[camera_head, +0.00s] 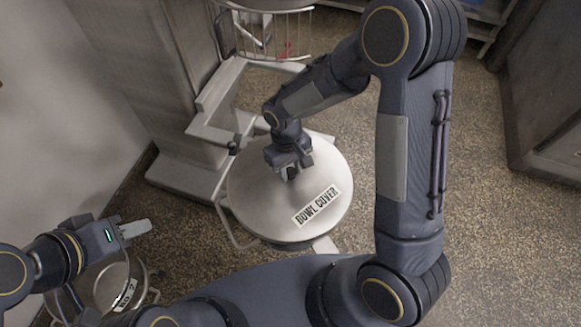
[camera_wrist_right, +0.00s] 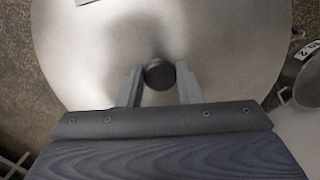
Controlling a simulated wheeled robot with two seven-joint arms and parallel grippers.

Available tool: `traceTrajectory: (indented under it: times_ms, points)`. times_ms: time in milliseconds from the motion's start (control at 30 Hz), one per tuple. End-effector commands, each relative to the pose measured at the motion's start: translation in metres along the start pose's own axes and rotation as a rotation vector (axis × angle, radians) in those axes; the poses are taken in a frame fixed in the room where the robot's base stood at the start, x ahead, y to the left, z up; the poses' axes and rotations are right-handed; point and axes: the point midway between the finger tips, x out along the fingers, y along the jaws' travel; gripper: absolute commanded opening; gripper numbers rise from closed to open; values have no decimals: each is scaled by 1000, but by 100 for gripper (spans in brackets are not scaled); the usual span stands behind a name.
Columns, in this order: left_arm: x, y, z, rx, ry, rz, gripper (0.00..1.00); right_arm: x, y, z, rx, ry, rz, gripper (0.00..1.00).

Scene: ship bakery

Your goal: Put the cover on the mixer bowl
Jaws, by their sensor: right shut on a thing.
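The bowl cover (camera_head: 262,205) is a round, light metal lid with a "BOWL COVER" label. It lies about level over the mixer bowl, which it hides almost fully; a bowl handle (camera_head: 233,236) shows at its left. I cannot tell whether the rim touches the bowl. My right gripper (camera_head: 290,168) is shut on the cover's dark knob (camera_wrist_right: 159,74), with its fingers (camera_wrist_right: 159,88) on either side in the right wrist view. My left gripper (camera_head: 135,229) is low at the left, away from the cover, with its finger gap unclear.
The mixer (camera_head: 180,100) stands behind and left, with its bowl frame (camera_head: 205,128) close to the cover. A wire guard (camera_head: 262,38) is above. A smaller labelled metal pot (camera_head: 103,290) stands at lower left, below my left gripper. A cabinet (camera_head: 548,110) is at right; speckled floor between is clear.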

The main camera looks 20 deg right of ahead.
Motion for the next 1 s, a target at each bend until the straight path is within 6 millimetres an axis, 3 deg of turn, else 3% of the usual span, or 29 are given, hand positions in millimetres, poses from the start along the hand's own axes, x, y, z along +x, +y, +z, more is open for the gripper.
traceTrajectory:
  times_ms: [1000]
  points:
    - [6,-2,3,0,0,0,36,7,0,-1,0,1,0,0]
